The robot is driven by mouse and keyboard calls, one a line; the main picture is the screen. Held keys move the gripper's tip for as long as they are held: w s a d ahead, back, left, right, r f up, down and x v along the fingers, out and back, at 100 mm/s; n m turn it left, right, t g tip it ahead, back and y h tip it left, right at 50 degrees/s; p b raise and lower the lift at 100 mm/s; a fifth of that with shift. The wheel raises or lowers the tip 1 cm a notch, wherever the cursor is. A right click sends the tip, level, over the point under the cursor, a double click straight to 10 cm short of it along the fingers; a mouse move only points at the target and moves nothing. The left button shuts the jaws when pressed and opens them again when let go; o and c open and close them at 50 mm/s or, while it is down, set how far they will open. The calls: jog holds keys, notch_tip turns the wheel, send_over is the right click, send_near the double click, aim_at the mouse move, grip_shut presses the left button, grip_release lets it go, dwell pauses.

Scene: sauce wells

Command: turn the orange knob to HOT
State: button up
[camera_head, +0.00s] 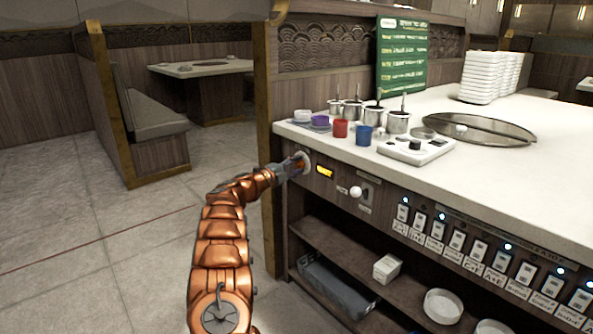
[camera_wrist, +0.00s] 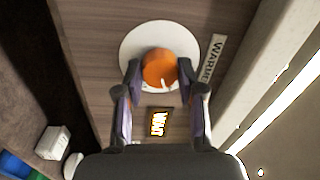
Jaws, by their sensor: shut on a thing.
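The orange knob (camera_wrist: 158,66) sits on a round white dial plate (camera_wrist: 135,43) on the wooden front panel. My gripper (camera_wrist: 158,72) is shut on the knob, one finger on each side. A white mark shows on the knob's lower edge in the wrist view. No HOT marking can be read on the dial. A lit yellow display (camera_wrist: 158,122) lies beside the dial; its text is hard to read. In the head view my gripper (camera_head: 293,166) reaches the panel's left end, mostly covering the knob, and the lit display (camera_head: 325,172) is just right of it.
A label starting "WARM" (camera_wrist: 212,58) is by the dial. A white ball-topped lever (camera_head: 356,192) and a row of labelled switches (camera_head: 457,241) continue right along the panel. The counter top (camera_head: 460,180) overhangs above, with cups and sauce wells. Open shelves (camera_head: 340,250) lie below.

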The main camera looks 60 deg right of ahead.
jog(key=m+b, duration=0.1)
jog(key=m, duration=0.1)
jog(key=m+b, duration=0.1)
jog(key=m, duration=0.2)
jog(key=shift+s+f+b, duration=0.1)
jog(key=shift+f+b, duration=0.25)
jog(key=m+b, duration=0.2)
jog(key=m, duration=0.3)
jog(key=shift+d+r+g, duration=0.1)
jog(key=shift+r+g, duration=0.05)
jog(key=shift+g, duration=0.15)
jog(key=shift+m+b, duration=0.3)
jog(key=shift+m, duration=0.1)
jog(key=o, duration=1.2)
jog(key=shift+r, duration=0.1)
jog(key=shift+c, duration=0.2)
jog(key=shift+w, duration=0.25)
jog(key=shift+w+a, duration=0.2)
jog(key=shift+a, duration=0.5)
jog(key=v, duration=1)
jog(key=shift+a, duration=0.3)
jog(key=shift+w+r, duration=0.1)
